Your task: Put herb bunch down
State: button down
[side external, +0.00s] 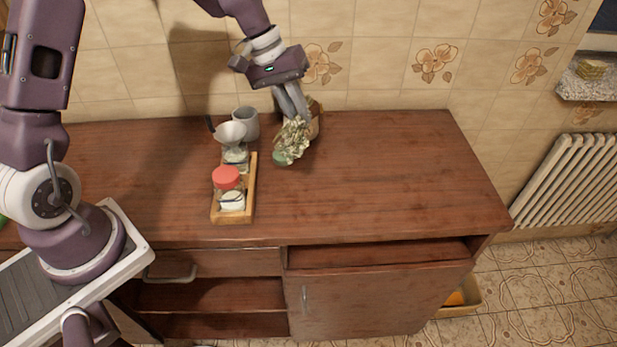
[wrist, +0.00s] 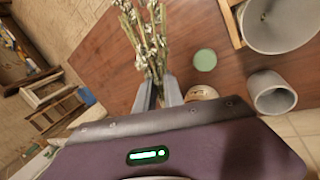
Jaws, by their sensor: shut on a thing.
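The herb bunch (side external: 293,138), pale green-white with thin stems, is at the back middle of the brown wooden counter (side external: 385,170). My gripper (side external: 297,114) comes down from above and is shut on the stem end. In the wrist view the herb bunch (wrist: 146,35) extends away from between the fingers of my gripper (wrist: 158,88), over the wood. Its lower end is low at the counter surface in the side view; I cannot tell whether it touches. The fingers hide part of the stems.
A green round lid (side external: 280,158) lies beside the herbs. To the left stand a grey cup (side external: 246,121), a metal funnel (side external: 231,132) and a wooden tray (side external: 250,192) with a red-lidded jar (side external: 227,178). A brownish object (side external: 316,117) is behind the herbs. The counter's right side is clear.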

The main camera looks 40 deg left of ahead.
jog(key=shift+m, duration=0.5)
jog(key=x, duration=0.4)
jog(key=s+x, duration=0.1)
jog(key=x, duration=0.7)
jog(key=shift+s+d+f, duration=0.25)
jog(key=shift+f, duration=0.15)
jog(key=shift+f, duration=0.1)
jog(key=c, duration=1.5)
grip_release()
jog(key=shift+o, duration=0.2)
jog(key=v, duration=1.2)
jog(key=s+d+r+m+t+y, duration=0.1)
jog(key=s+d+r+m+y, duration=0.15)
jog(key=s+r, duration=0.85)
jog(key=s+r+m+t, duration=0.1)
jog(key=s+r, duration=0.1)
jog(key=s, duration=0.6)
jog(key=s+a+r+m+t+y, duration=0.1)
jog(key=s+r, duration=0.1)
jog(key=s, duration=0.6)
jog(key=shift+s+a+r+t, duration=0.3)
jog(key=shift+s+r, duration=0.05)
jog(key=shift+r, duration=0.05)
